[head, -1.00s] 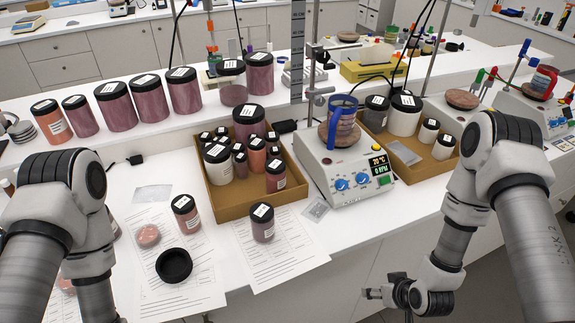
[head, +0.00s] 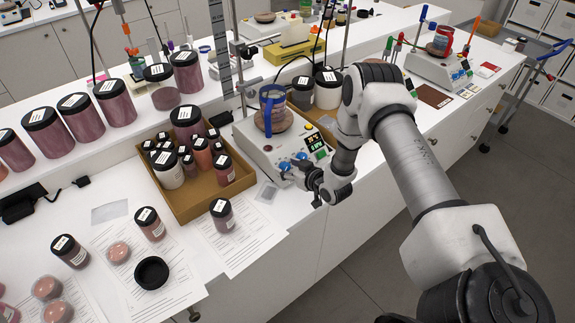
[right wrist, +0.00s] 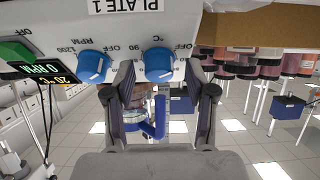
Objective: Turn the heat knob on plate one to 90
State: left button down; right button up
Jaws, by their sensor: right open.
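Plate one (head: 262,151) is a white hot plate with a tilted front panel, labelled PLATE 1 in the right wrist view (right wrist: 128,6). Its blue heat knob (right wrist: 158,65), beside the °C mark, also shows in the head view (head: 284,166). The blue RPM knob (right wrist: 93,66) is beside it. The display (right wrist: 40,75) reads 20 °C and 0 RPM. My right gripper (right wrist: 162,85) is open, its fingers on either side of the heat knob; I cannot tell whether they touch it. The knob's pointer setting is unclear. My left gripper is out of view.
A blue-handled beaker (head: 272,105) stands on plate one's top. A cardboard tray (head: 207,201) of lidded pigment jars is close on the left. Another tray with jars is behind my right arm. Papers, jars and a black lid (head: 151,272) lie at the front left.

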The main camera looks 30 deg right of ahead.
jog(key=shift+d, duration=0.1)
jog(key=shift+c, duration=0.7)
grip_shut()
jog(key=shift+f, duration=0.1)
